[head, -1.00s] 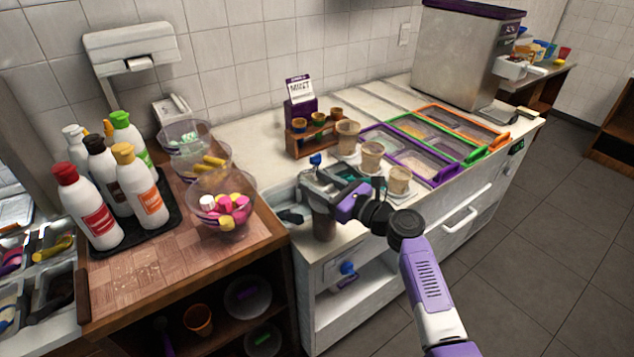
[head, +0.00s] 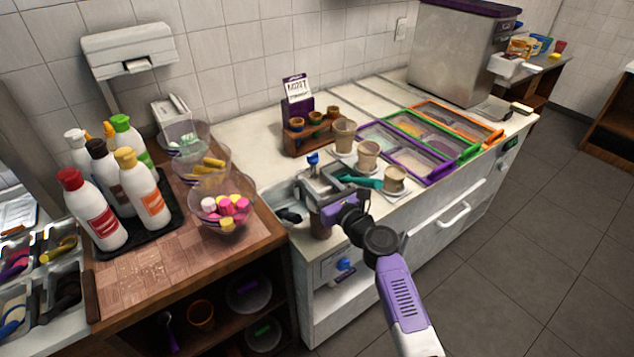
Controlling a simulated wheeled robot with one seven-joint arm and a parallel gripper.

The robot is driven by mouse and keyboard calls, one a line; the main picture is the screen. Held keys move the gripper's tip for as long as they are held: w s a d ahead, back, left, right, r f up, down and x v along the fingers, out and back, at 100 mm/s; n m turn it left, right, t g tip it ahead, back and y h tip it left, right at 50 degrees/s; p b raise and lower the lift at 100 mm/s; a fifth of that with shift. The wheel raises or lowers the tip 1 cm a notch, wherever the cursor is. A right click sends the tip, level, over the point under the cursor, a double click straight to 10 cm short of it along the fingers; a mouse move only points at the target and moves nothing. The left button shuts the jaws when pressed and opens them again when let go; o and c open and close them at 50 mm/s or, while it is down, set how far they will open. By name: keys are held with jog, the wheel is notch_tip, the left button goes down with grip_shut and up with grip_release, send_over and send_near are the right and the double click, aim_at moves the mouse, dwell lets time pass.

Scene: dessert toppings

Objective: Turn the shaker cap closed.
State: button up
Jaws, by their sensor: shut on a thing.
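The shaker (head: 320,228) is a dark brown cylinder at the left front of the white counter. Only a lower part of it shows below my gripper. My gripper (head: 322,188) is shut at the top of the shaker, and its fingers and wrist hide the cap. I cannot tell how far the cap is turned. A teal piece (head: 366,182) sticks out to the right beside my gripper; what it belongs to is unclear.
Three brown cups, the nearest (head: 395,181), stand close to the right of my gripper. Purple, green and orange-rimmed topping trays (head: 415,162) lie beyond. A bowl of pink and yellow pieces (head: 224,228) and several sauce bottles (head: 142,188) stand left on a wooden table (head: 150,290).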

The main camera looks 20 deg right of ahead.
aim_at(325, 191)
jog(key=shift+r+h, duration=0.1)
jog(key=shift+h, duration=0.2)
jog(key=shift+d+m, duration=0.1)
jog(key=shift+m, duration=0.2)
dwell(0.5)
jog(key=o, duration=1.4)
jog(key=shift+c, duration=0.2)
jog(key=shift+s, duration=0.1)
jog(key=shift+p+v, duration=0.6)
jog(key=shift+v, duration=3.25)
